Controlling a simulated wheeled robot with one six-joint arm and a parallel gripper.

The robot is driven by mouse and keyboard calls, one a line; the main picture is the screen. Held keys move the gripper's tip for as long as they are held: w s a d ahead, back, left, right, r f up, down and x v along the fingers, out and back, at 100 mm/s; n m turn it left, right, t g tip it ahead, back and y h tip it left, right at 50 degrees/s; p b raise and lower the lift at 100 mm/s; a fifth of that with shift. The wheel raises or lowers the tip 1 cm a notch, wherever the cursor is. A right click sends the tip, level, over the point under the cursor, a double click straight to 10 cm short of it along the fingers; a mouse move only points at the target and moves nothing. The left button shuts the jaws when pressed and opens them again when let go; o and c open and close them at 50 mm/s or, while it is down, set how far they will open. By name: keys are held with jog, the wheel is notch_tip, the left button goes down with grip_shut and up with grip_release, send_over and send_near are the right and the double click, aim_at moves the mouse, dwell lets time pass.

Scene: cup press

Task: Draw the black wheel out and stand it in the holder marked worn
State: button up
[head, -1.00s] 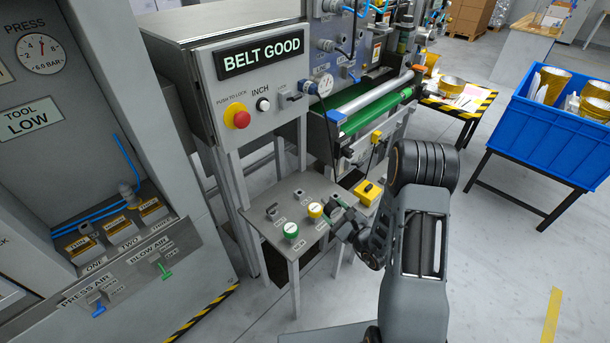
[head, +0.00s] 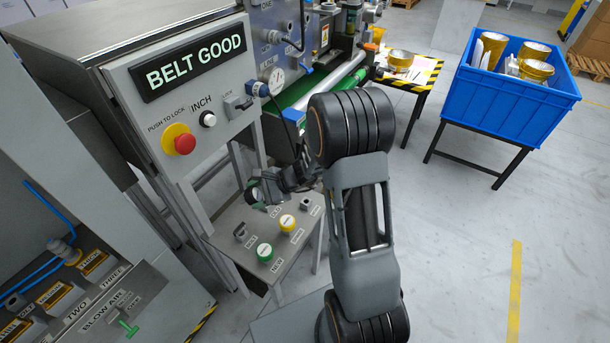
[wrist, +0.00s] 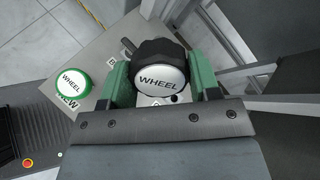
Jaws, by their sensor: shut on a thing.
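The black wheel (wrist: 162,72), with a silver face lettered WHEEL, is between the green finger pads of my gripper (wrist: 160,80) in the wrist view. My gripper is shut on it. In the head view my gripper (head: 258,192) is over the back part of the small grey table (head: 228,217), apparently above its top. A bare holder (head: 241,230) stands at the table's left and another bare one (head: 305,203) at its right. Their small labels are too small to read surely, so I cannot tell which is marked worn.
A green wheel (head: 264,252) stands at the table's front; it also shows in the wrist view (wrist: 72,83) by a label ending in EW. A yellow wheel (head: 287,221) stands beside it. The BELT GOOD panel (head: 180,90) rises behind. Open floor lies right.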

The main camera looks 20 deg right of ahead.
jog(key=w+d+f+n+g+h, duration=0.2)
jog(key=d+n+g+h, duration=0.2)
jog(key=d+h, duration=0.6)
jog(key=shift+w+d+f+n+g+h, duration=0.2)
jog(key=shift+d+f+n+g+h, duration=0.3)
jog(key=shift+d, duration=3.05)
jog(key=shift+r, duration=0.15)
jog(key=shift+f+b, duration=1.9)
jog(key=shift+f, duration=0.95)
jog(key=shift+f+b, duration=1.6)
jog(key=shift+f, duration=0.45)
jog(key=o, duration=1.1)
